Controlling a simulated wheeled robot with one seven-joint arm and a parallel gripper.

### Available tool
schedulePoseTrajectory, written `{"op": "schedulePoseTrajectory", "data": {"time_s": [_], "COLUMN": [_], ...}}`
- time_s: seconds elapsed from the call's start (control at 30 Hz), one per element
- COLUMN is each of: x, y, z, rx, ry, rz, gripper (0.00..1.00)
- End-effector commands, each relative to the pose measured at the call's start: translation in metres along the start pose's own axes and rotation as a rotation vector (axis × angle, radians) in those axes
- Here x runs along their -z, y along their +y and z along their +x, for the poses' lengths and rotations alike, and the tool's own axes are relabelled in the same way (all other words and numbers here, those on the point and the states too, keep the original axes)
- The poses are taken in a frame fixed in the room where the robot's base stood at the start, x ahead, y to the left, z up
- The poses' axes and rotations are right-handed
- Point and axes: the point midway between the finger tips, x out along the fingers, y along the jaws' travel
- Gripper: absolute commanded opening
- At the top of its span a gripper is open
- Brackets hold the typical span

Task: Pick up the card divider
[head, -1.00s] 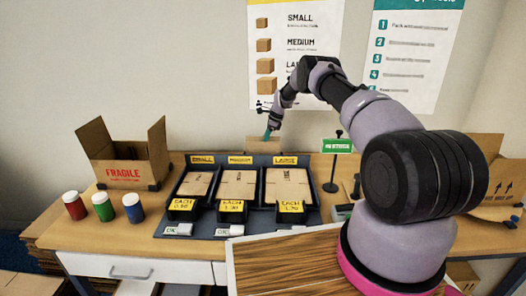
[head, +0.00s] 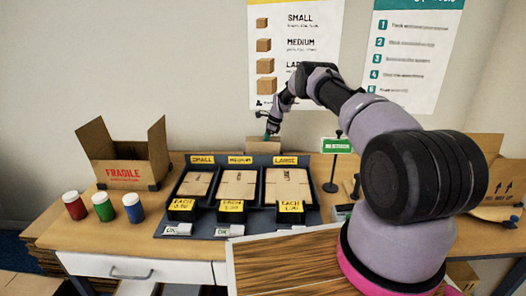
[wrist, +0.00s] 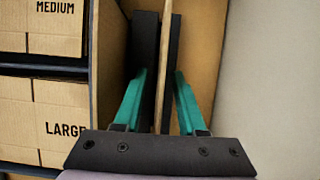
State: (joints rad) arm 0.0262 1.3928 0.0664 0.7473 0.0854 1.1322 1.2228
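The card divider (wrist: 163,62) shows in the wrist view as a thin brown upright sheet, seen nearly edge-on. Dark upright pieces stand on both sides of it. My gripper (wrist: 161,82) is open, with one teal finger on each side of the sheet and a visible gap to each. In the head view my gripper (head: 269,136) is small, behind the carton trays at the back of the bench. Whether the fingers touch the divider's lower part is hidden.
Trays of flat cartons (head: 238,186) lie in front of my gripper; a wall is close behind. A FRAGILE box (head: 123,173) and several paint-like jars (head: 103,206) stand left. A green sign (head: 337,146) stands to the right.

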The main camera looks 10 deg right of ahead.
Motion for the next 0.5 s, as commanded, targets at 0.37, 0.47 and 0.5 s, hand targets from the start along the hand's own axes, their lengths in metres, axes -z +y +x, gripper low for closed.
{"op": "schedulePoseTrajectory", "data": {"time_s": [0.37, 0.47, 0.5], "x": [0.0001, 0.0001, 0.0001], "y": [0.0000, -0.0001, 0.0000], "z": [0.0000, 0.0000, 0.0000], "rx": [0.000, 0.000, 0.000], "ry": [0.000, 0.000, 0.000], "rz": [0.000, 0.000, 0.000], "gripper": [0.00, 0.00, 0.00]}}
